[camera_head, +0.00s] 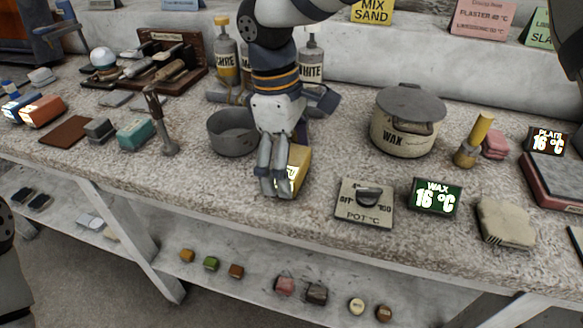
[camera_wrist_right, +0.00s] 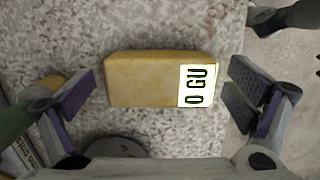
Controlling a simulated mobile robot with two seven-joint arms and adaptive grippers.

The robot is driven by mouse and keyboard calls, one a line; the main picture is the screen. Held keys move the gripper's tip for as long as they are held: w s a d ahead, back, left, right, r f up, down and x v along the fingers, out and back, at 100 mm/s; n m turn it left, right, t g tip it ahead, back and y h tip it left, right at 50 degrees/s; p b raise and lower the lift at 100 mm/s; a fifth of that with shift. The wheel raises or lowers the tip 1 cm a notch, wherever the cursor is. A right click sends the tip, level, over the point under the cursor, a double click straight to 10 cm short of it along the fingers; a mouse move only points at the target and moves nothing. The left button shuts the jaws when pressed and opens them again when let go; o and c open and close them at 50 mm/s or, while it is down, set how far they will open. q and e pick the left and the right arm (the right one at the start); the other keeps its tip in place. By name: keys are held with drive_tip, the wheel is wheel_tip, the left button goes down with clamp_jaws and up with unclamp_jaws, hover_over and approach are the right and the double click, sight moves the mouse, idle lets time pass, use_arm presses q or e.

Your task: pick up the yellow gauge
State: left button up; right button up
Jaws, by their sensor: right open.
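The yellow gauge (camera_head: 299,163) is a yellow block with a white label. It lies on the speckled bench top near the front edge, partly hidden behind my right gripper (camera_head: 275,187). In the right wrist view the whole upper face of the gauge (camera_wrist_right: 143,80) shows, with black letters reading "O GU" at its right end. My right gripper (camera_wrist_right: 162,93) is open, with one finger pad off each short end of the block. Gaps show between pads and block, so it is not gripped. My left gripper is not in view.
A grey bowl (camera_head: 232,132) stands just left of my right gripper. Squeeze bottles (camera_head: 226,65) stand behind it. To the right are a pot dial plate (camera_head: 364,203), a wax display (camera_head: 435,197) and a wax pot (camera_head: 403,137). A lower shelf holds several small blocks.

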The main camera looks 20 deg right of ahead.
drive_tip(key=c, duration=1.4)
drive_tip(key=shift+r, duration=0.1)
